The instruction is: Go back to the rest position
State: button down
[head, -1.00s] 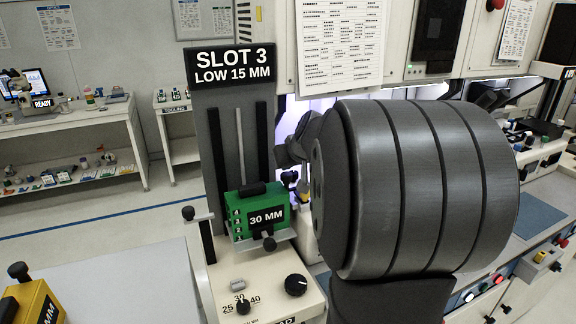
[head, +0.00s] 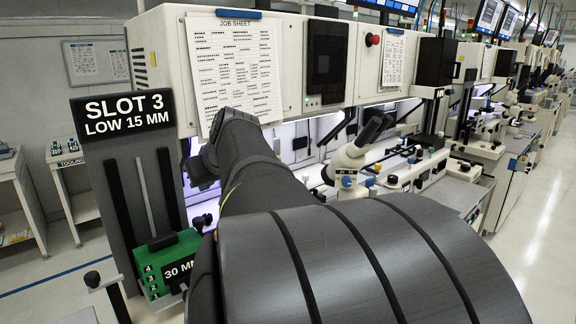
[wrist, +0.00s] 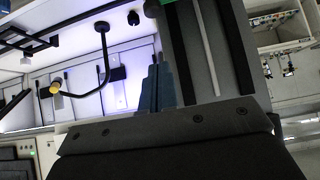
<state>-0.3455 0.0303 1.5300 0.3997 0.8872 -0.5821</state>
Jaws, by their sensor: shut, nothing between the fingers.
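My arm fills the lower middle of the head view, reaching up and left toward the bench front. In the wrist view, my gripper (wrist: 158,70) shows as two slim bluish fingers close together, shut and empty. In the head view its fingers cannot be made out clearly at the arm's far end. The green 30 MM block (head: 150,272) sits on the stand under the SLOT 3 LOW 15 MM sign (head: 126,113); my arm hides part of its right side. A small piece of green shows at the top of the wrist view, apart from the fingers.
The grey slotted stand (head: 126,190) rises left of my arm. The job sheet (head: 236,68) hangs on the panel behind my arm's end. A white microscope (head: 350,165) stands on the bench to the right. Open floor (head: 530,245) lies at the far right.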

jog(key=shift+a+f, duration=0.1)
jog(key=x, duration=0.9)
jog(key=shift+w+a, duration=0.2)
jog(key=shift+w, duration=0.05)
jog(key=shift+f, duration=0.2)
dwell(0.3)
